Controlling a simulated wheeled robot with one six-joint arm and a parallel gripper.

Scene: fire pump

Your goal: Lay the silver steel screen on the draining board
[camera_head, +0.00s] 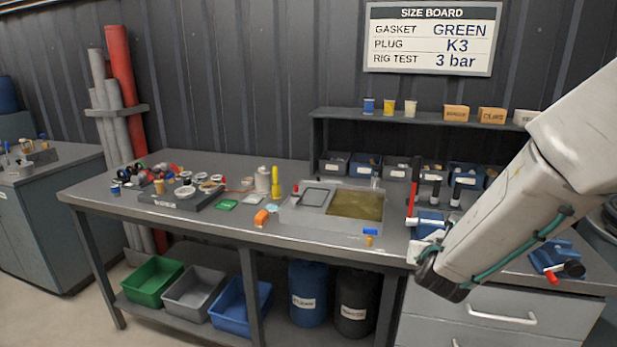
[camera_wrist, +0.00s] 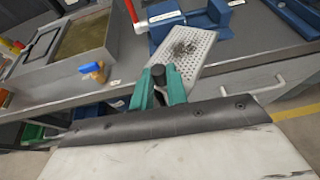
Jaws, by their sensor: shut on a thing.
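The silver steel screen (camera_wrist: 183,58) is a perforated plate with a dark clump of dirt near its middle. My gripper (camera_wrist: 160,88) has teal fingers shut on the screen's near end, by a dark knob. The screen extends away from the fingers, tilted in the picture. In the head view, my arm hides most of the gripper and the screen. The flat dark-edged panel left of the wash tank looks like the draining board (camera_head: 314,197); it also shows at the far left of the wrist view (camera_wrist: 42,47). It looks bare, and the gripper is well right of it.
The wash tank (camera_head: 355,206) holds murky yellow-brown liquid. A blue block and a small orange-brown piece (camera_wrist: 92,70) sit on the bench before it. Blue vises (camera_head: 555,258) and upright tools stand to the right. A tray of parts (camera_head: 180,200) lies left. A yellow bottle (camera_head: 275,183) stands behind.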

